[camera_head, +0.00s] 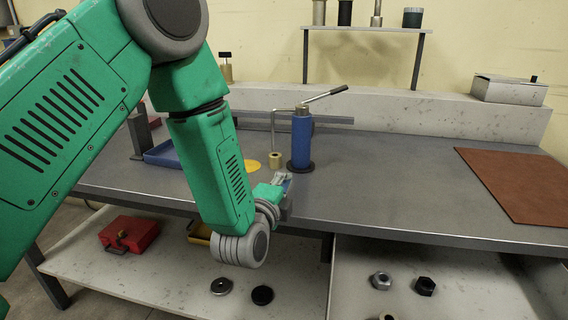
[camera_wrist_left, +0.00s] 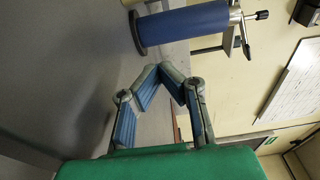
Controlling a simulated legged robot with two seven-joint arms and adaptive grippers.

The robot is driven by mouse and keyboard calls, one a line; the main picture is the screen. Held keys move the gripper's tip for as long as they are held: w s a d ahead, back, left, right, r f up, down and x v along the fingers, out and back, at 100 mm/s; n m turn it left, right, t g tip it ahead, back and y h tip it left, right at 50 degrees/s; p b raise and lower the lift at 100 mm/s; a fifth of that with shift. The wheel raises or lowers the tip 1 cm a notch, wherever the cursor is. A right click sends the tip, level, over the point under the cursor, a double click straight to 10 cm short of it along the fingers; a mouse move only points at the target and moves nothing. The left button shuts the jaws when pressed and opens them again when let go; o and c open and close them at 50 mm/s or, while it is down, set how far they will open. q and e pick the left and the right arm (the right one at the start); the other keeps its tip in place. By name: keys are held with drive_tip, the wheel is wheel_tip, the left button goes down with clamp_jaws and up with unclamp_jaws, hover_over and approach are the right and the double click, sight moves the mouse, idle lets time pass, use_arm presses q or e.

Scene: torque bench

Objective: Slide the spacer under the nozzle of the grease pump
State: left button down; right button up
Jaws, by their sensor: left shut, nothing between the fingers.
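The grease pump (camera_head: 301,138) is a blue cylinder on a dark round base, with a lever handle at the top right. Its thin nozzle pipe (camera_head: 273,130) reaches left and bends down. The spacer (camera_head: 275,160), a small brass-coloured cylinder, stands upright on the bench just below the pipe's lower end; whether they touch I cannot tell. My left gripper (camera_head: 284,178) is just in front of the spacer and pump, shut and empty. In the left wrist view its fingertips (camera_wrist_left: 160,72) meet near the pump (camera_wrist_left: 183,25); the spacer does not show there. My right gripper is out of view.
A blue tray (camera_head: 163,154) and a yellow disc (camera_head: 253,166) lie left of the pump, partly behind my arm. A brown mat (camera_head: 522,180) covers the bench's right end. A lower shelf (camera_head: 150,276) holds a red box (camera_head: 128,234).

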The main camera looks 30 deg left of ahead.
sight(298, 158)
use_arm(q)
drive_tip(key=w, duration=0.3)
drive_tip(key=w+a+b, duration=0.1)
drive_tip(key=w, duration=0.5)
drive_tip(key=shift+w+a+f+b, duration=0.1)
drive_tip(key=shift+a+b, duration=0.2)
drive_tip(key=shift+a, duration=0.1)
drive_tip(key=shift+w+a+b, duration=0.1)
drive_tip(key=shift+a+b, duration=0.25)
drive_tip(key=shift+a, duration=1.5)
drive_tip(key=shift+w+a+r+p, duration=0.1)
drive_tip(key=shift+a+r+p, duration=0.1)
drive_tip(key=shift+a+p, duration=0.25)
drive_tip(key=shift+a, duration=0.3)
drive_tip(key=shift+a+f, duration=0.15)
